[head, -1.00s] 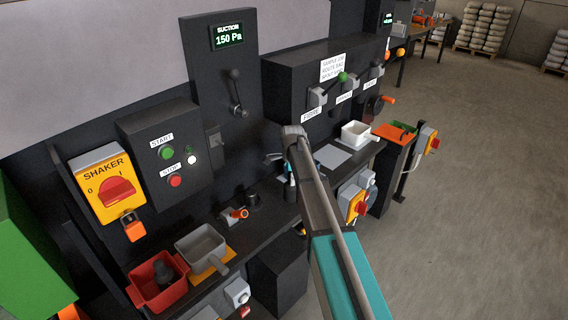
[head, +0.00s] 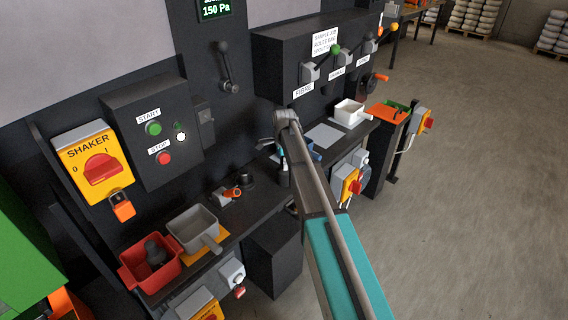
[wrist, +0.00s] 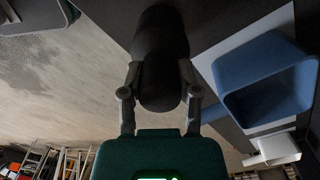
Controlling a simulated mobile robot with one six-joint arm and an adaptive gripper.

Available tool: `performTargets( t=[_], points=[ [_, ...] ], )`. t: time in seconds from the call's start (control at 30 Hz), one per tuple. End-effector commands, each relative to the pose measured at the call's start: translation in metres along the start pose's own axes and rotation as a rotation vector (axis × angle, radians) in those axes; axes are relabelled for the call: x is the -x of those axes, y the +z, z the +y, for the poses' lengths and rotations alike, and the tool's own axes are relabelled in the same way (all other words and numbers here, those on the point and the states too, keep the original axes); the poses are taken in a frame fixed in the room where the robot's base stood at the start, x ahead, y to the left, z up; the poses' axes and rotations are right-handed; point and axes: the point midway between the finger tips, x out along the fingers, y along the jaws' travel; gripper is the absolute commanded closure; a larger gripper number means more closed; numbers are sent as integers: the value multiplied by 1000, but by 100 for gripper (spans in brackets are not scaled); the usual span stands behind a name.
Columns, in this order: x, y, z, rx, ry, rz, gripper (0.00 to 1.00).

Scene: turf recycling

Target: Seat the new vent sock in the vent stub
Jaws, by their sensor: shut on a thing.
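My gripper (wrist: 160,95) is shut on a dark, rounded cylinder, which looks like the new vent sock (wrist: 162,50); its far end runs toward the top of the wrist view. In the head view my arm hides most of the gripper and the sock. A short black upright cylinder, likely the vent stub (head: 246,180), stands on the bench to the left of my gripper, apart from it. An orange-handled clamp (head: 232,193) lies beside it. A similar dark piece (head: 155,252) sits in the red bin (head: 135,283).
A blue tray (wrist: 262,72) is close to the right of the held sock in the wrist view. A grey scoop-like pan (head: 193,226) stands beside the red bin. A white container (head: 350,112) is farther along the bench. Control boxes line the wall behind.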

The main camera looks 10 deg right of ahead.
Motion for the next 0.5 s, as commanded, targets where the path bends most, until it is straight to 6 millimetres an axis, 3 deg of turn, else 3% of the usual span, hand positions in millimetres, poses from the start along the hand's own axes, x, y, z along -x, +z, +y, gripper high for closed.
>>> performTargets(
  t=[0.17,0.2,0.37,0.5],
  points=[
    [0,0,0,0,0,0,100],
    [0,0,0,0,0,0,50],
    [0,0,0,0,0,0,21],
    [0,0,0,0,0,0,18]
  ],
)
